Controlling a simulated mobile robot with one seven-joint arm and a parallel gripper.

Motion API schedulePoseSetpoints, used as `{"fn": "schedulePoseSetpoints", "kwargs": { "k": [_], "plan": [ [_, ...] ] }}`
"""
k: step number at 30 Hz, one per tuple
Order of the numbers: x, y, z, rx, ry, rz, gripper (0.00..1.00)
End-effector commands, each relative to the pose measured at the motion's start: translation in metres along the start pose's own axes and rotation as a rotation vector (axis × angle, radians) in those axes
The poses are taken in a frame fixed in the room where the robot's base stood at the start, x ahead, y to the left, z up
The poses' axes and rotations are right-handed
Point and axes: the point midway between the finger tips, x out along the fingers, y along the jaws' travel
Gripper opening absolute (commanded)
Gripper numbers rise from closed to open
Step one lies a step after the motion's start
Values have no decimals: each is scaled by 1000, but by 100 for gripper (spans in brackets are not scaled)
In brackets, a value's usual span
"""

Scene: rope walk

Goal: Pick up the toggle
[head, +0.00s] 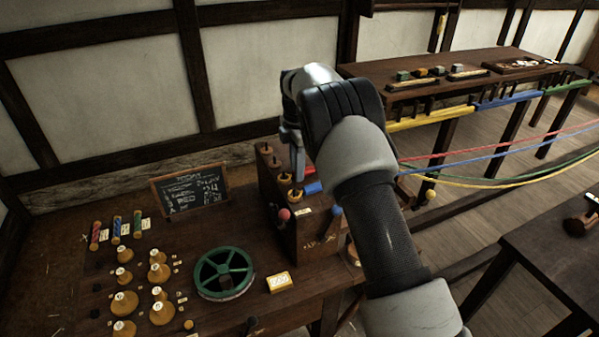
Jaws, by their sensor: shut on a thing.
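My gripper (297,166) points down over the top of the dark wooden block (318,238) on the bench. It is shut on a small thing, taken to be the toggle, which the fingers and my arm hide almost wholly. A brass-coloured ring (295,194) shows just below the fingertips. I cannot tell whether the held thing touches the block. Several short pegs with similar rings stand in a row behind the gripper, such as the peg (267,149).
A red knob (284,214) and a blue part (336,211) stick out of the block. Coloured ropes (500,146) stretch across at right.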

Motion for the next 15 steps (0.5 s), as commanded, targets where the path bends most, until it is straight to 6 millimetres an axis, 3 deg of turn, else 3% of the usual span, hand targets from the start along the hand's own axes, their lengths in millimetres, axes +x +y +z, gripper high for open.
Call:
{"fn": "schedulePoseSetpoints", "kwargs": {
  "k": [5,15],
  "plan": [
    [-13,1,0,0,1,3,3],
    [-79,1,0,1,0,3,3]
  ]
}}
